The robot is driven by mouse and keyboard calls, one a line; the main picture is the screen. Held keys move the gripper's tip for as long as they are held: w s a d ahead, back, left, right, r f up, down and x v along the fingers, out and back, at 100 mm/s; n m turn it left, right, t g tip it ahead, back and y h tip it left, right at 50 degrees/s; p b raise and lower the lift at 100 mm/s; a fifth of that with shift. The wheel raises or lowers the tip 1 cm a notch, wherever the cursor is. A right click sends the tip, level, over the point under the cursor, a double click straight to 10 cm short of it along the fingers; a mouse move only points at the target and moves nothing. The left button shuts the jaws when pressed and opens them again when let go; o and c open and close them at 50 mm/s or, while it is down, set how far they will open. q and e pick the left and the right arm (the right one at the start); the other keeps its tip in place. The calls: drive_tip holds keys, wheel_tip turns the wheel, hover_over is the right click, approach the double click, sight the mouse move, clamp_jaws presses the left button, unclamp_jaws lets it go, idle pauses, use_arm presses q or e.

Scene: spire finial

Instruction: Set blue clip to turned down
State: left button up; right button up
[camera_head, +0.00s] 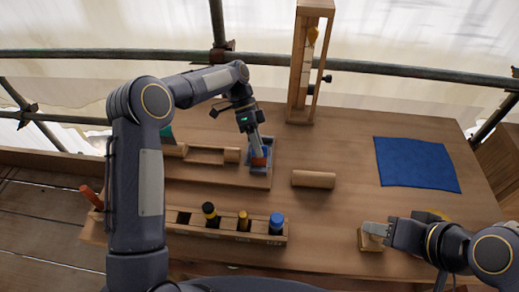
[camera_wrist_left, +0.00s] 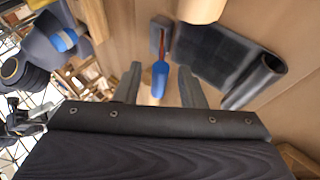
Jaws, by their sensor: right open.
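A small blue piece (camera_wrist_left: 160,78), which I take for the blue clip, shows in the left wrist view, beside a thin red strip and a grey block. It lies between and beyond my left fingers, apart from both. Whether the clip is turned up or down I cannot tell. My right gripper (camera_head: 374,232) is open at a small wooden block (camera_head: 370,242) near the front right.
A wooden cylinder (camera_head: 313,179) lies right of the tray. A blue cloth (camera_head: 415,163) lies at the right. A tall wooden frame (camera_head: 303,75) stands at the back. The bench between cylinder and cloth is clear.

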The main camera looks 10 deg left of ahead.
use_arm(q)
drive_tip(key=v, duration=0.6)
drive_tip(key=shift+a+r, duration=0.1)
